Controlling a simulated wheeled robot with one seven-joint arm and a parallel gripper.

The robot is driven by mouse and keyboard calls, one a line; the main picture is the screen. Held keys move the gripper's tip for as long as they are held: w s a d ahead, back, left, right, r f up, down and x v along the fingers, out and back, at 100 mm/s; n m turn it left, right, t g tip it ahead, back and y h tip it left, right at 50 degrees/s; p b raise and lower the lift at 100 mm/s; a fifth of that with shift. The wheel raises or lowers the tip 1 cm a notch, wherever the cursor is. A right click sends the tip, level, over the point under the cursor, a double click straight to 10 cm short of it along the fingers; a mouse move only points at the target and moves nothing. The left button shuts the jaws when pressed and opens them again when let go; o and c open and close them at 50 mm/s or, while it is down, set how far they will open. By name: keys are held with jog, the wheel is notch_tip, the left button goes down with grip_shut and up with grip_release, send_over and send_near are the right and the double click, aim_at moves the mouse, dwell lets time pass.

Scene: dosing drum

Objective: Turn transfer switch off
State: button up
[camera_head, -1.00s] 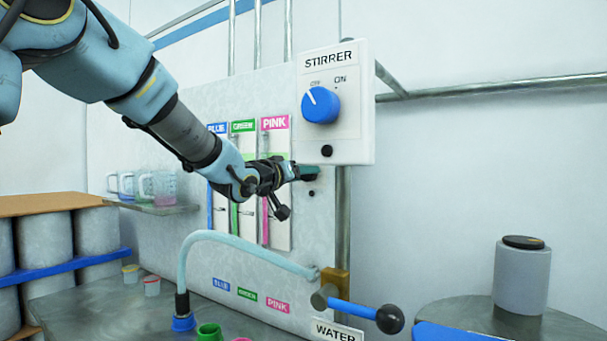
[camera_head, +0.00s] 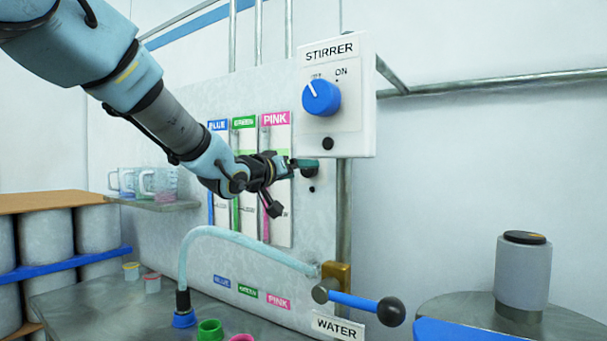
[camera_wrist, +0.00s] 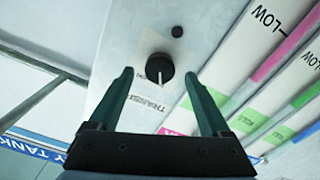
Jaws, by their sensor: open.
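The transfer switch is a small black round knob with a white pointer line. In the wrist view the knob (camera_wrist: 161,66) sits between my open green fingertips, with clear space on both sides. Its pointer runs down the picture towards a partly hidden label that begins "TRANSF". In the head view the knob (camera_head: 309,173) is partly covered, just under the fingers on the grey panel. My gripper (camera_head: 305,163) is open at the panel, below the stirrer box; it also shows in the wrist view (camera_wrist: 158,74). I cannot tell how deep the fingertips reach around the knob.
The stirrer box (camera_head: 352,125) with a blue knob (camera_head: 321,97) is just above my gripper. Blue, green and pink gauges (camera_head: 277,195) stand to the left. Below are a curved hose (camera_head: 225,232) and a blue water lever (camera_head: 352,301). A shelf with jugs (camera_head: 158,183) is further left.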

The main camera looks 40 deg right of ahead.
jog(key=b+v, duration=0.1)
jog(key=v, duration=0.7)
jog(key=shift+a, duration=0.1)
jog(key=w+a+f+n+t+y, duration=0.25)
jog(key=w+a+f+y, duration=0.4)
jog(key=a+f, duration=0.5)
jog(key=w+a+f+n+t+y, duration=0.2)
jog(key=w+a+f+n+y, duration=0.25)
jog(key=w+a+f, duration=0.7)
jog(key=s+a+f+n+g+y, duration=0.1)
jog(key=s+a+f+g+y, duration=0.2)
jog(key=s+a+f, duration=0.3)
jog(key=s+a+f+n+g+y, duration=0.1)
jog(key=s+a+f+g+y, duration=0.2)
jog(key=s+a+f, duration=0.3)
jog(key=s+a, duration=0.3)
jog(key=a, duration=0.3)
jog(key=s+a+g, duration=0.1)
jog(key=s+a, duration=0.1)
jog(key=a, duration=0.5)
jog(key=shift+s, duration=0.4)
